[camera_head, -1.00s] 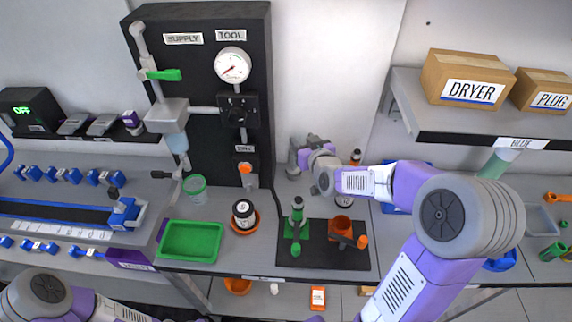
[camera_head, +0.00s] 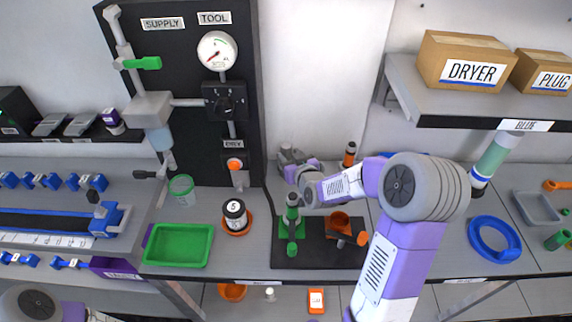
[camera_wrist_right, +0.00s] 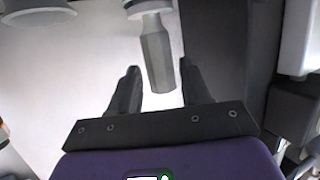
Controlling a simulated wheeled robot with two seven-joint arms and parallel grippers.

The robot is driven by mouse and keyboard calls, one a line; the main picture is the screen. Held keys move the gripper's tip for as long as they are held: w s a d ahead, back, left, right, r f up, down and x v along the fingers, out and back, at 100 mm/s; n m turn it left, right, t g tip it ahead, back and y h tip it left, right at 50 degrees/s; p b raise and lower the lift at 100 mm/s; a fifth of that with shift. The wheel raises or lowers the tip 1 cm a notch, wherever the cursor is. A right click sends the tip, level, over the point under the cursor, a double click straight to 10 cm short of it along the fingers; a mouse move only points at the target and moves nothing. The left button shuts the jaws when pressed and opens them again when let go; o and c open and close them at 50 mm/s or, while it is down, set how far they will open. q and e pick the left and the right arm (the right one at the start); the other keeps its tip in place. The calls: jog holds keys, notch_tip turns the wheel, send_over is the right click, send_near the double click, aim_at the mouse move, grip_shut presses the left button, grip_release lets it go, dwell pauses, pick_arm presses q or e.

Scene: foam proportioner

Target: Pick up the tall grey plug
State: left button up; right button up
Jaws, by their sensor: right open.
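A tall grey faceted piece, which looks like the tall grey plug (camera_wrist_right: 157,62), shows in the right wrist view with its wider pale round end at the top edge of the picture. My right gripper (camera_wrist_right: 160,82) is open, with one dark finger on each side of the piece. Gaps show between the piece and both fingers. In the head view my right gripper (camera_head: 289,155) is near the back wall, just right of the black panel. I cannot make out the plug there. My left gripper is out of view; only part of its arm shows at the bottom left.
The black panel (camera_head: 185,90) with its gauge stands left of my right gripper. A black mat (camera_head: 290,258) with green and orange fixtures lies in front. The shelf (camera_head: 430,107) juts out at the right.

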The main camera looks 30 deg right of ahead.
jog(key=x, duration=0.5)
jog(key=shift+w+b, duration=0.25)
jog(key=shift+b, duration=0.05)
jog(key=c, duration=0.8)
